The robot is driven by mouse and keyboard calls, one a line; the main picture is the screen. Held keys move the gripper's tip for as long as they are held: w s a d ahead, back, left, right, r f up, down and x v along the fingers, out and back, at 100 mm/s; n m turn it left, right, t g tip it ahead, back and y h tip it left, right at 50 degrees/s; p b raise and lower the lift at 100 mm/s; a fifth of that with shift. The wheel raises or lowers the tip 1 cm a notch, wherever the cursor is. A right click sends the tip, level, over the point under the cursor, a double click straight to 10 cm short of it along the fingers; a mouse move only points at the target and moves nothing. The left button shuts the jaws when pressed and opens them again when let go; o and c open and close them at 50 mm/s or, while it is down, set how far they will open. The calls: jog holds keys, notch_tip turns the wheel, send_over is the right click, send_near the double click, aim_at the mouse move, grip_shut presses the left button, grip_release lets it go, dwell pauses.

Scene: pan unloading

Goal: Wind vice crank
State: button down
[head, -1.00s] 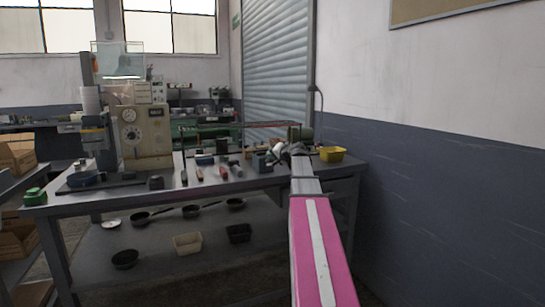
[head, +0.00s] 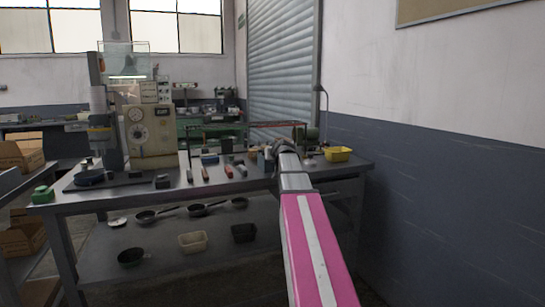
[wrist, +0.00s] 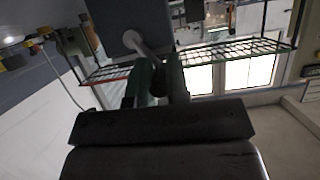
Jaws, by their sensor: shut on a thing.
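The vice (wrist: 128,28) shows as a blue-grey block at the top of the wrist view. Its pale grey crank (wrist: 145,43) runs from the block down toward my gripper (wrist: 158,82). The two dark fingers are shut around the crank's handle end, which they mostly hide. In the head view the vice (head: 265,162) stands at the right part of the workbench (head: 215,190), largely covered by my pink and grey arm. The fingers cannot be made out there.
A yellow tub (head: 338,154) sits right of my arm on the bench. Hand tools, including a red-handled one (head: 228,170), lie to the left. A large beige machine (head: 150,132) stands farther left. A wire shelf (wrist: 200,58) runs behind the vice. Pans and tubs fill the lower shelf.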

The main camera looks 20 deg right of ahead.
jog(key=n+h, duration=0.1)
jog(key=a+f+n+h, duration=0.1)
jog(key=shift+a+n, duration=0.15)
jog(key=shift+n, duration=0.15)
jog(key=shift+a+f+n+t+h, duration=0.15)
jog(key=shift+f+n+h, duration=0.35)
jog(key=shift+n, duration=0.4)
jog(key=shift+a+f+n+t+h, duration=0.15)
jog(key=shift+f+n+h, duration=0.15)
jog(key=shift+n+h, duration=0.5)
jog(key=c, duration=1.1)
grip_release()
jog(key=v, duration=1)
jog(key=shift+s, duration=0.4)
